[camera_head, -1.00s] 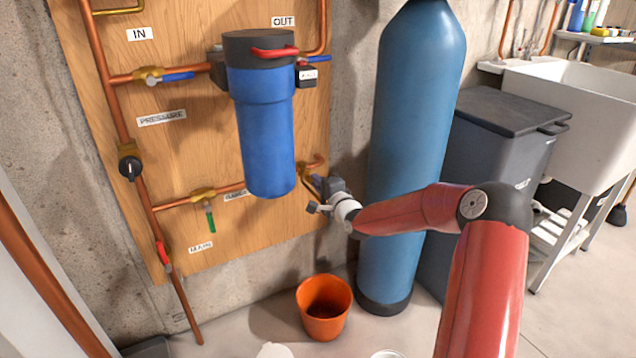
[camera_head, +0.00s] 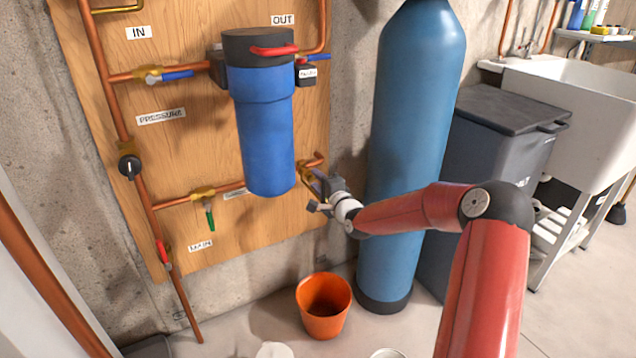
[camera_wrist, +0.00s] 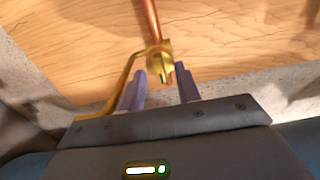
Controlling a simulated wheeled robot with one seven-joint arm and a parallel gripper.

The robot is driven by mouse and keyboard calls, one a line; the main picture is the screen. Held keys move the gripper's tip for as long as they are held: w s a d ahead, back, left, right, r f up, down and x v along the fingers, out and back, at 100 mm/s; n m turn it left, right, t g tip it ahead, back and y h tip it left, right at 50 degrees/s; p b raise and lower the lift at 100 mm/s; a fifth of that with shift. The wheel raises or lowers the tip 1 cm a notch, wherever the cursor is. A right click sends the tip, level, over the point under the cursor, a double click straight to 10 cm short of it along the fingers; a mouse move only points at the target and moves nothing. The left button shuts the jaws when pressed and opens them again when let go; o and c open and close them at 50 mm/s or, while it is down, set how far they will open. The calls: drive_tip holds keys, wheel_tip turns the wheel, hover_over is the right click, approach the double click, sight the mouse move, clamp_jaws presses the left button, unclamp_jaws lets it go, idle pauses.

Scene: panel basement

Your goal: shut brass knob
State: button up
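A brass fitting with a small brass knob end (camera_wrist: 160,62) sits on a copper pipe against the wooden board in the wrist view. A curved brass piece runs down to its left. In the head view the brass fitting (camera_head: 306,172) is at the board's lower right, partly hidden by my gripper (camera_head: 316,194). In the wrist view my gripper (camera_wrist: 160,80) has its two grey fingers apart, with the brass end at or just beyond the gap between the tips. I cannot tell whether the fingers touch it.
A blue filter housing (camera_head: 265,130) hangs just left of my gripper. A tall blue tank (camera_head: 410,120) stands close on the right, beside my arm. An orange bucket (camera_head: 323,308) is on the floor below. Another brass valve with a green handle (camera_head: 207,205) is farther left.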

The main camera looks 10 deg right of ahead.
drive_tip(key=v, duration=0.7)
drive_tip(key=shift+s, duration=0.25)
drive_tip(key=s+a+r+n+g+h, duration=0.1)
drive_tip(key=s+n+g, duration=0.3)
drive_tip(key=s, duration=0.9)
drive_tip(key=s+a+r+n+g+h, duration=0.1)
drive_tip(key=s+r+n+g+h, duration=0.1)
drive_tip(key=s, duration=1.2)
drive_tip(key=s+a+r+n+g+h, duration=0.1)
drive_tip(key=s+r+n+g, duration=0.3)
drive_tip(key=s+n, duration=0.4)
drive_tip(key=s+g+h, duration=0.1)
drive_tip(key=s, duration=0.5)
drive_tip(key=shift+r+n+g+h, duration=0.3)
drive_tip(key=shift+r, duration=0.05)
drive_tip(key=shift+s, duration=0.1)
